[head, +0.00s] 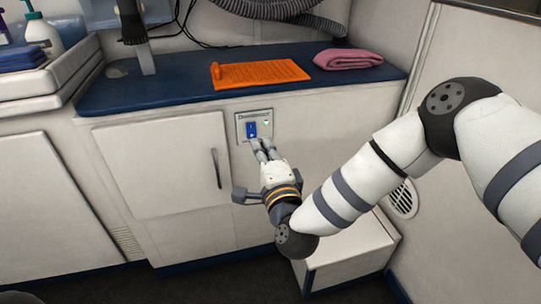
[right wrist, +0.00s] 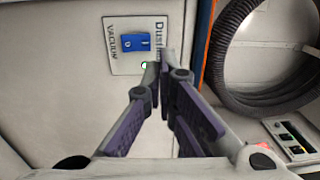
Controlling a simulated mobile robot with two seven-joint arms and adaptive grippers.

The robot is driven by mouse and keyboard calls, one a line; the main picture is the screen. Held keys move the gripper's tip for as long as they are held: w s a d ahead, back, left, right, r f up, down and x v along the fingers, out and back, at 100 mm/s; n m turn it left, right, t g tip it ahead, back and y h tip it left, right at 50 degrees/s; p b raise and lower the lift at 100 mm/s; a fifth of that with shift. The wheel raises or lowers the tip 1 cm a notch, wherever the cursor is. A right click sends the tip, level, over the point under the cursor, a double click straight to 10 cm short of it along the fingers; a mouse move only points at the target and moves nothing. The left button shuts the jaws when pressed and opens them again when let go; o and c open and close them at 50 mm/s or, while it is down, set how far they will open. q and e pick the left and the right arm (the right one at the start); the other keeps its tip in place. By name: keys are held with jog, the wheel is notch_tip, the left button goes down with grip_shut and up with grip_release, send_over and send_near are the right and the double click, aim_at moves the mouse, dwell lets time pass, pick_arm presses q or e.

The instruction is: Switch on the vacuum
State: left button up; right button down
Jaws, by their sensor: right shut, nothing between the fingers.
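The vacuum switch panel (head: 241,122) is a pale plate on the cabinet front, under the blue counter. It carries a blue rocker switch (head: 251,130) and a small green light (head: 267,121) that looks lit. In the right wrist view the rocker (right wrist: 135,43) shows 0 and I marks, and the plate (right wrist: 113,58) reads VACUUM. My right gripper (head: 259,147) is shut and empty, with its fingertips just below the rocker in the head view. In the wrist view the fingertips (right wrist: 160,68) are beside the green light (right wrist: 145,65). I cannot tell whether they touch the plate. My left gripper is not in view.
A cabinet door with a handle (head: 216,168) is left of the panel. A white box step (head: 350,255) stands on the floor. A grey hose (head: 280,10) hangs behind.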

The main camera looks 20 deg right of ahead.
jog(key=shift+s+r+p, duration=0.15)
jog(key=shift+s+r, duration=0.1)
jog(key=shift+s, duration=0.95)
jog(key=shift+s+r+p, duration=0.15)
jog(key=shift+s+r, duration=0.05)
jog(key=shift+s, duration=0.95)
